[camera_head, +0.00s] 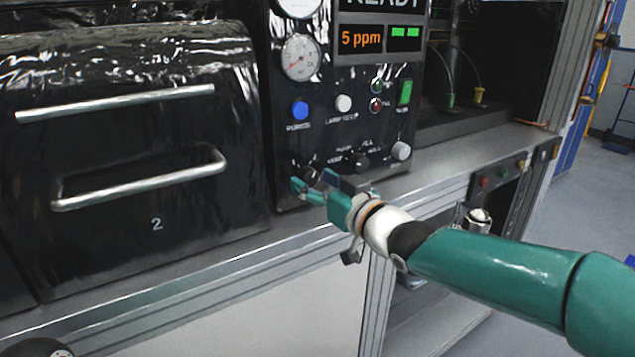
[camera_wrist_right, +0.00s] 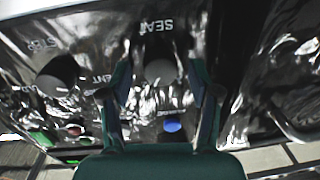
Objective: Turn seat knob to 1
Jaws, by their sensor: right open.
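The seat knob (camera_wrist_right: 160,71) is a small round dark grey knob under the white SEAT label (camera_wrist_right: 156,26) in the right wrist view. In the head view the knob (camera_head: 311,174) sits low on the left of the black control panel, partly covered by my right gripper (camera_head: 314,184). My right gripper is open. In the wrist view its two fingers (camera_wrist_right: 163,88) stand on either side of the knob, with visible gaps. I cannot tell how deep they reach or which mark the knob points to. My left gripper is not in view.
A second dark knob (camera_head: 356,160) and a grey knob (camera_head: 401,151) sit to the right. A blue button (camera_head: 299,109) and a white button (camera_head: 343,103) are above. A black drawer unit (camera_head: 130,150) with metal handles stands left. The grey bench ledge (camera_head: 440,165) runs below the panel.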

